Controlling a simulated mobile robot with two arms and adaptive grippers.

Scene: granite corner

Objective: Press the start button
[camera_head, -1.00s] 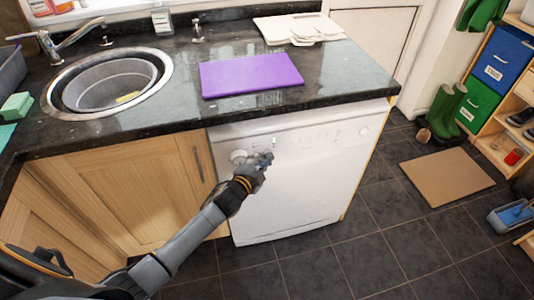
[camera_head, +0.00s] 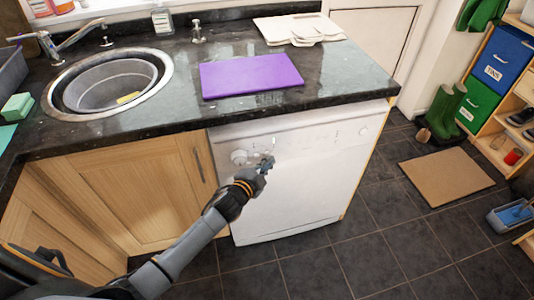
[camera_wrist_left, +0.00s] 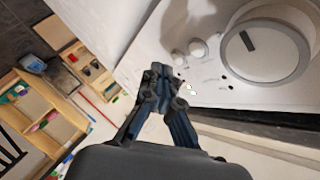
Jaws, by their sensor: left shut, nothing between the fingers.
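The white dishwasher (camera_head: 300,190) stands under the dark counter, with a control panel along its top front. A round dial (camera_head: 239,156) sits at the panel's left; in the left wrist view the large dial (camera_wrist_left: 267,50) is at upper right, with two small round knobs (camera_wrist_left: 188,51) beside it. My left gripper (camera_head: 268,163) is shut and empty, in front of the panel just right of the dial. In the left wrist view its fingertips (camera_wrist_left: 159,72) are near the small knobs. I cannot tell whether they touch the panel. No start label is readable. My right gripper is not in view.
The counter above holds a purple board (camera_head: 250,76), a round sink (camera_head: 108,84) and white boards (camera_head: 298,28). Wooden cupboard doors (camera_head: 125,190) adjoin the dishwasher's left. The tiled floor (camera_head: 400,250) ahead is mostly clear, with a brown mat (camera_head: 447,177) and green boots (camera_head: 443,111) at right.

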